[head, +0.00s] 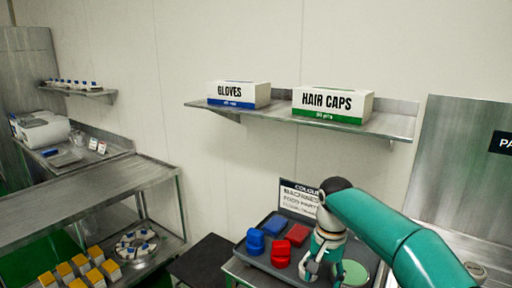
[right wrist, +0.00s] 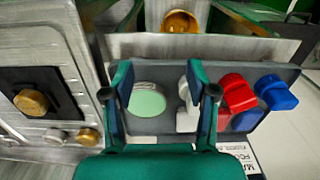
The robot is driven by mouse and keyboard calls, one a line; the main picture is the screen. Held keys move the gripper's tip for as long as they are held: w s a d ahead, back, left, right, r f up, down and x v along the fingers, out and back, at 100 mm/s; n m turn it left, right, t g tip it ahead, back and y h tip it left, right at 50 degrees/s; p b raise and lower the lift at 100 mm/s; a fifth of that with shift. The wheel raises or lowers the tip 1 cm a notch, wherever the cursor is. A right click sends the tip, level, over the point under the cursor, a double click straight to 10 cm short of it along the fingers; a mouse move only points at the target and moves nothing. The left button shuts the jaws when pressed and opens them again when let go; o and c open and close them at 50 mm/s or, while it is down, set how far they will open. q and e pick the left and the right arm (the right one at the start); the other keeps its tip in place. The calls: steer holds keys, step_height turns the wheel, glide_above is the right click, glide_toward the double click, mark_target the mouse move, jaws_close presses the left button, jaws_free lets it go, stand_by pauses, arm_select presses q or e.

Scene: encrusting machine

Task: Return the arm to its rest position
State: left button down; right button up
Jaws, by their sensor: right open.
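My right arm comes in from the right in the head view, bent downward over a grey tray (head: 262,263). My right gripper (head: 322,270) is above the tray; in the right wrist view the right gripper (right wrist: 162,84) has its two fingers spread apart. A pale green round disc (right wrist: 147,100) shows between and below the fingers, and nothing is seen clamped. White items (right wrist: 186,118) show beside and partly behind the right-hand finger. My left gripper is not in view.
On the tray are red items (head: 281,250) and blue items (head: 255,241), with a sign (head: 298,197) behind. A wall shelf (head: 375,124) above holds a gloves box (head: 238,95) and a hair caps box (head: 332,105). A steel bench (head: 90,200) stands left.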

steer(key=s+a+f+n+y, duration=0.1)
steer(key=s+a+f+n, duration=0.15)
steer(key=f, duration=0.95)
steer(key=s+a+f+n+y, duration=0.1)
steer(key=s+f, duration=0.2)
steer(key=f, duration=0.8)
steer(key=s+f+y, duration=0.1)
steer(key=s+f, duration=0.5)
steer(key=s, duration=0.4)
steer(key=s+f, duration=0.6)
steer(key=s, duration=0.5)
steer(key=shift+t+y, duration=0.3)
steer(key=shift+y, duration=0.1)
steer(key=shift+n, duration=0.25)
